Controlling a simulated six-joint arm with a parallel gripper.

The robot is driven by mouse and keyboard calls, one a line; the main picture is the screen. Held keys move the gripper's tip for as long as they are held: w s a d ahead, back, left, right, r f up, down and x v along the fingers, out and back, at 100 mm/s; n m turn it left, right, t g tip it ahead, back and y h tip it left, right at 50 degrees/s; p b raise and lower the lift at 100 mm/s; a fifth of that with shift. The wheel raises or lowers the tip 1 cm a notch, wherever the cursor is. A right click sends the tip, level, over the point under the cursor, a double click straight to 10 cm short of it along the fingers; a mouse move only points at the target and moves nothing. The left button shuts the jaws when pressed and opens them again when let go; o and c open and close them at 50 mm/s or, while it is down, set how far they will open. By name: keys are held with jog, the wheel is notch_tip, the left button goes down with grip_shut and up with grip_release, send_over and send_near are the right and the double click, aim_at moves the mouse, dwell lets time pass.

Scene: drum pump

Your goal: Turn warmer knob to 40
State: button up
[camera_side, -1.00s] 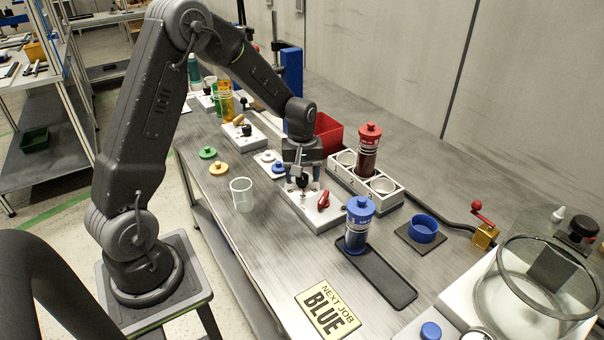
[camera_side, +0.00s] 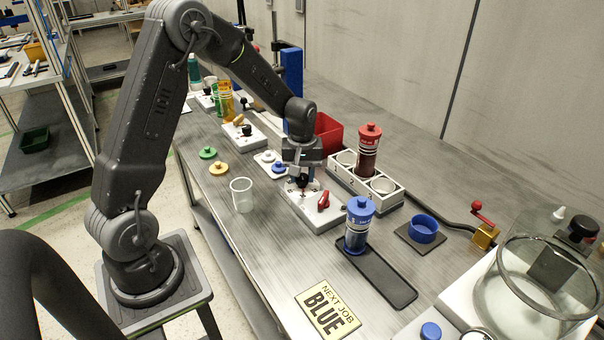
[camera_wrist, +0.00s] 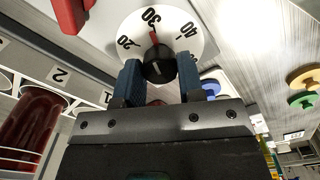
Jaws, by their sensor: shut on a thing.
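The warmer knob is a black knob (camera_wrist: 158,66) on a round white dial (camera_wrist: 187,48) in the wrist view. The dial shows 20, 30 and 40, and the knob's red pointer (camera_wrist: 154,38) points at about 30. My gripper (camera_wrist: 160,72) is shut on the knob, with one blue finger on each side of it. In the side view my gripper (camera_side: 302,184) is over the white panel (camera_side: 322,216), pointing down. There the knob is mostly hidden by the gripper.
A red switch (camera_side: 323,201) stands on the same panel, close to my gripper. A rack (camera_side: 390,196) with a red-capped bottle (camera_side: 368,150) is to the right. A blue-capped bottle (camera_side: 359,225) and a clear beaker (camera_side: 241,195) stand nearby.

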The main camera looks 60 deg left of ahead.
aim_at(302, 176)
jog(key=m, duration=1.3)
dwell(0.6)
jog(key=o, duration=0.9)
notch_tip(302, 176, up, 14)
jog(key=shift+f, duration=0.1)
dwell(0.3)
